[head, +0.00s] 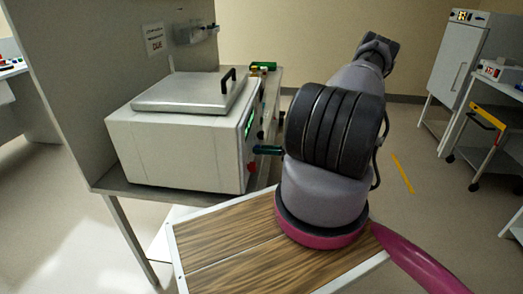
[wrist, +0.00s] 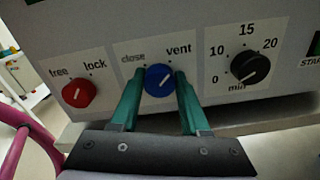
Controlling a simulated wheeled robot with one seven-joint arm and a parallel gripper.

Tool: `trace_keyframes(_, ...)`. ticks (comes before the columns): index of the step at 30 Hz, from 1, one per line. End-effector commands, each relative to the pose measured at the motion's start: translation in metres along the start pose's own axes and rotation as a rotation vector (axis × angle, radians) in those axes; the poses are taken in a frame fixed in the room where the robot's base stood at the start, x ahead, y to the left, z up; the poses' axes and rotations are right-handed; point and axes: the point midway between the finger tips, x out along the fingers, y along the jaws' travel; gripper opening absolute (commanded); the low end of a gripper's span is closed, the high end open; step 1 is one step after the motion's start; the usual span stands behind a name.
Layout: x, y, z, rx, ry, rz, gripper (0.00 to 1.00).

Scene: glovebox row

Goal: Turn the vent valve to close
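The vent valve is a blue round knob (wrist: 158,80) on the front panel, under the labels "close" at left and "vent" at right. Its white pointer line slants up to the right, toward the "vent" side. My gripper (wrist: 161,74) has its two teal fingers on either side of the knob, with the knob between the tips. The fingers look open, with narrow gaps beside the knob. In the head view, a teal finger (head: 268,150) reaches the front of the white lidded box (head: 175,150); the blue knob is not clearly visible there.
A red free/lock knob (wrist: 79,92) sits left of the valve and a black minute timer knob (wrist: 250,67) sits right of it. The box stands on a grey bench beside a tall partition (head: 85,80). A yellow-handled cart (head: 490,120) stands at far right.

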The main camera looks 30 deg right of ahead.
Motion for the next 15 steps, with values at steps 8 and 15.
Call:
trace_keyframes(8,-0.0004,-0.0004,0.0001,-0.005,0.000,-0.001,0.00)
trace_keyframes(15,-0.0007,-0.0002,-0.0001,-0.067,0.000,-0.002,0.00)
